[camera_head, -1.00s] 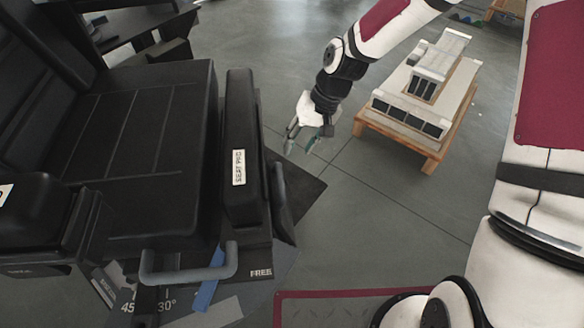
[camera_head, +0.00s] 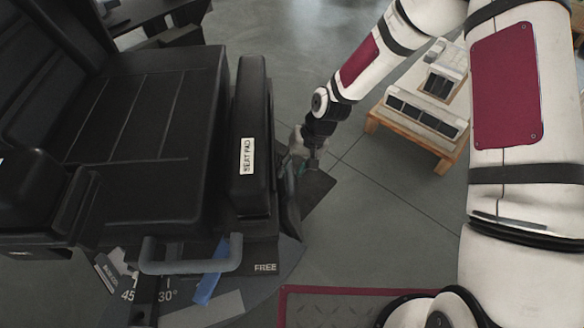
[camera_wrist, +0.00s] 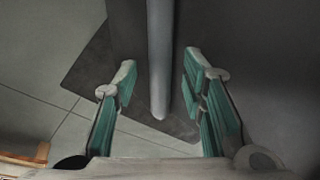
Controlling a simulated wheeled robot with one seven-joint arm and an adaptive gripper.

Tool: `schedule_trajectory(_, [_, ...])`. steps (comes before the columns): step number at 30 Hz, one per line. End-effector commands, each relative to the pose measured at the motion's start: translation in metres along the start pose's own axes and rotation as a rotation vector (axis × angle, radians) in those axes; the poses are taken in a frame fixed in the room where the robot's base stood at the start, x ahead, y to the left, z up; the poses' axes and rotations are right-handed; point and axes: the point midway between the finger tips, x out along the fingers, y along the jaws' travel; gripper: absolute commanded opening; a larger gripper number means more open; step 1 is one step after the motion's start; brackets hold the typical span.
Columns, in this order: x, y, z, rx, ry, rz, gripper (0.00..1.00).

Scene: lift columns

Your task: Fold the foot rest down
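A black padded chair (camera_head: 150,150) fills the left of the head view. A black upright pad (camera_head: 252,100) with a label reading SEAT PAD stands along its right side. A dark panel with a rounded edge (camera_head: 289,215) is beside this pad; I cannot tell for certain that it is the foot rest. My gripper (camera_head: 295,160) is low beside the pad, its fingertips partly hidden. In the wrist view my gripper (camera_wrist: 160,68) is open, with a grey rounded bar (camera_wrist: 160,60) between its green-padded fingers, gaps on both sides.
A grey U-shaped handle (camera_head: 190,265) sticks out at the chair's front, beside a blue strip (camera_head: 218,270) and a FREE marking. A wooden pallet (camera_head: 425,140) with pale blocks stands to the right. Open floor (camera_head: 370,220) lies between.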

Motion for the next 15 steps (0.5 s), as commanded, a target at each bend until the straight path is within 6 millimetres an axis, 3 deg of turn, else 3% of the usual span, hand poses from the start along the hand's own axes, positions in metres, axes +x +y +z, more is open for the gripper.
schedule_trajectory(10, [0.003,-0.0002,0.0001,-0.001,0.0,0.0,0.36])
schedule_trajectory(15, [0.0029,-0.0002,0.0001,-0.001,0.0,0.0,0.0])
